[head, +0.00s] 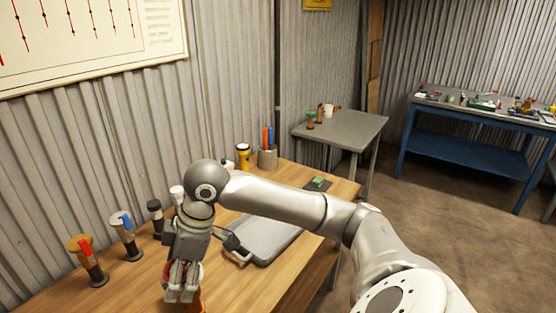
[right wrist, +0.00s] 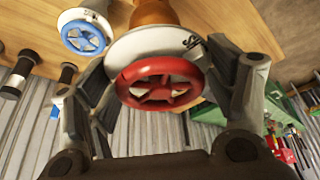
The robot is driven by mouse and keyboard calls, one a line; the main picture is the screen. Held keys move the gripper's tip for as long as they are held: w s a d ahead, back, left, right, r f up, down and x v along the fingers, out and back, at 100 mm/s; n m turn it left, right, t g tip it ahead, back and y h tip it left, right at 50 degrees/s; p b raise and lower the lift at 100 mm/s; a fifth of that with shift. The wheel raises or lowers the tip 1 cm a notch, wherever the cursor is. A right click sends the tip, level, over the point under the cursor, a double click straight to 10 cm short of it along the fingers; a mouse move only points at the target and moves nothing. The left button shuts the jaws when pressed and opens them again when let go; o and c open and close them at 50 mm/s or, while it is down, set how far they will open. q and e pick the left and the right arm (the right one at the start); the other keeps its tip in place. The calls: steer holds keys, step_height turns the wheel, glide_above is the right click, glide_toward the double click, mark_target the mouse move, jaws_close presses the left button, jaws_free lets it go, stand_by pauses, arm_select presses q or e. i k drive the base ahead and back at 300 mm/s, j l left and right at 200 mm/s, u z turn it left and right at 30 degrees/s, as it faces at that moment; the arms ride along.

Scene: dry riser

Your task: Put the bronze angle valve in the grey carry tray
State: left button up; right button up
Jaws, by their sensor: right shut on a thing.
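My right gripper (head: 182,291) is shut on a valve at the front of the wooden table. In the right wrist view, the valve has a red handwheel (right wrist: 160,84), a white collar and a bronze-orange body (right wrist: 153,12), between the two fingers of the gripper (right wrist: 165,95). In the head view the fingers hide most of it; a bit of orange body (head: 199,302) shows below. I cannot tell whether it touches the table. The grey carry tray (head: 272,238) lies flat on the table, right of the gripper and partly behind my arm. My left gripper is not in view.
A blue handwheel (right wrist: 83,37) is close by in the wrist view. A pen cup (head: 267,158) stands at the back.

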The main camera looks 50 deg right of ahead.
mark_target(256, 239)
steer(key=i+l, duration=0.1)
steer(key=l, duration=0.75)
steer(key=i+l, duration=0.15)
steer(key=l, duration=0.3)
steer(key=k+z, duration=0.05)
